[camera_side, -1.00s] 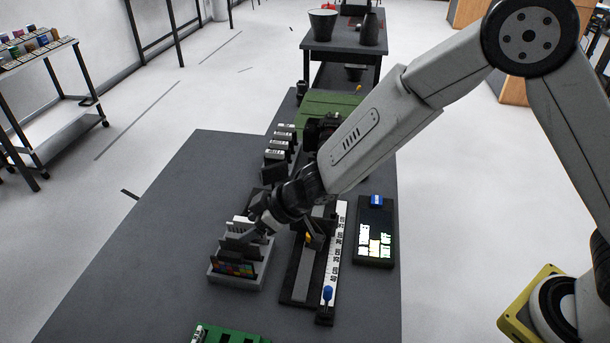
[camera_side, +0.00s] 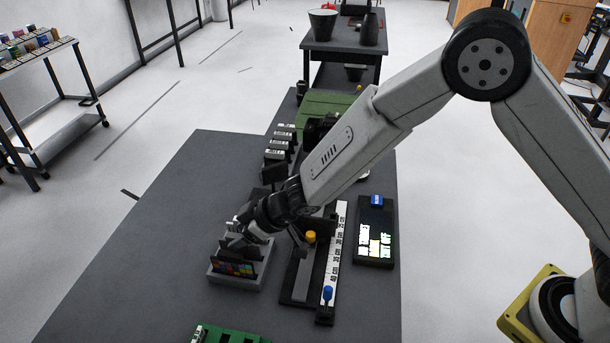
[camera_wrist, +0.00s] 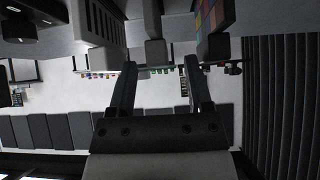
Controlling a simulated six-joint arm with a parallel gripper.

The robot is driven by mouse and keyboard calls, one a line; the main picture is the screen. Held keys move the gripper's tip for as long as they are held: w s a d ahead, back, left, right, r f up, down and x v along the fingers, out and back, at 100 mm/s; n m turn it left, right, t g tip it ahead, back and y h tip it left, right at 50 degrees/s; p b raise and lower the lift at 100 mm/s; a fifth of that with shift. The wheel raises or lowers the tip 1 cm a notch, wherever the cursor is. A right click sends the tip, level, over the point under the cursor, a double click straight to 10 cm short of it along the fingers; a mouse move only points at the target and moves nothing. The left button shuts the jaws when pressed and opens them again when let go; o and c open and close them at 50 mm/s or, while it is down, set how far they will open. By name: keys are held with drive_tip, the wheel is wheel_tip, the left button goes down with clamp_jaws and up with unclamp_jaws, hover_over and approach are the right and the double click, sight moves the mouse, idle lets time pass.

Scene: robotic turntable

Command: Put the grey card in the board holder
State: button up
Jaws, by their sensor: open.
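A light grey slotted rack (camera_side: 237,280) on the dark table holds upright cards, including one with coloured squares (camera_side: 234,268). My gripper (camera_side: 240,240) is low over the rack's back part, hiding the cards there. In the wrist view my gripper (camera_wrist: 160,78) is open and empty. A plain grey card (camera_wrist: 153,22) stands beyond the fingertips, roughly in line with the gap between them. The coloured card (camera_wrist: 213,14) is to its right. A long dark fixture with a grey bar (camera_side: 303,275) and a yellow knob (camera_side: 311,236) lies right of the rack; it may be the board holder.
A white ruler (camera_side: 337,248) and a blue knob (camera_side: 327,293) are along the fixture's right side. A dark device with a lit screen (camera_side: 375,240) lies further right. A green board (camera_side: 232,336) is at the front. The table left of the rack is clear.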

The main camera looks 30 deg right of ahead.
drive_tip(key=shift+x, duration=1.75)
drive_tip(key=shift+s, duration=0.1)
clamp_jaws()
